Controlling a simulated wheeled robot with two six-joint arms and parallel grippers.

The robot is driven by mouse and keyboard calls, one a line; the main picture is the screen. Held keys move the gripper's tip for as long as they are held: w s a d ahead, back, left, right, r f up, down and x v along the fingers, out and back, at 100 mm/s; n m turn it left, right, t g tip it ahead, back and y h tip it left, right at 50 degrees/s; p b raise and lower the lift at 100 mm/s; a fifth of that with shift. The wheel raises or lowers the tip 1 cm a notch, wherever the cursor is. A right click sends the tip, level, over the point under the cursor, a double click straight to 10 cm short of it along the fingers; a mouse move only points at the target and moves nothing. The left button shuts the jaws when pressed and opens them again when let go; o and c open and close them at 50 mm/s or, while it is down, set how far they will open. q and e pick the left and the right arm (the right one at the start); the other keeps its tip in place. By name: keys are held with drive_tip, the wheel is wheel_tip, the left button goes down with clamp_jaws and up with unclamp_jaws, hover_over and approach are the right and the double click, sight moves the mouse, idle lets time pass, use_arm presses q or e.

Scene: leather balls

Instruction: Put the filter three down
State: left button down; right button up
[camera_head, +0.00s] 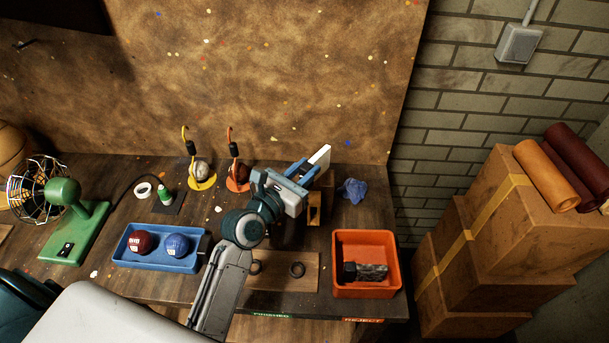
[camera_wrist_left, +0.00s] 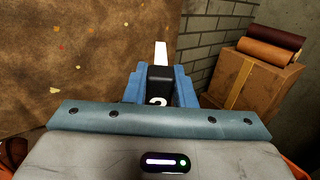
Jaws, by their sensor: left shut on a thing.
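My left gripper (camera_head: 306,167) is shut on a filter with a white body (camera_head: 321,157), held above the back of the bench, left of a blue rag. In the left wrist view, the filter's black part (camera_wrist_left: 160,78) sits between the blue fingers (camera_wrist_left: 158,88), with the white end pointing away. A pale digit on it is partly cut off, and I cannot tell whether it is a two or a three. Another filter (camera_head: 366,271), with a black end and a dirty grey body, lies in the orange tray (camera_head: 335,284). My right gripper is not in view.
A wooden board (camera_head: 312,283) with dark rings lies left of the tray. A small wooden block (camera_head: 315,209) stands below the gripper. The blue rag (camera_head: 352,190), two hooked stands, a blue tray (camera_head: 190,265) with two balls, and a green fan (camera_head: 72,230) share the bench.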

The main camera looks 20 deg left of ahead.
use_arm(q)
wheel_tip(320, 180, down, 2)
drive_tip(key=shift+f, duration=0.2)
drive_tip(key=shift+f, duration=0.1)
drive_tip(key=shift+f, duration=0.25)
drive_tip(key=c, duration=1.2)
unclamp_jaws()
drive_tip(key=shift+s+r, duration=0.15)
drive_tip(key=shift+r, duration=0.25)
drive_tip(key=b+v, duration=0.1)
drive_tip(key=v, duration=1.1)
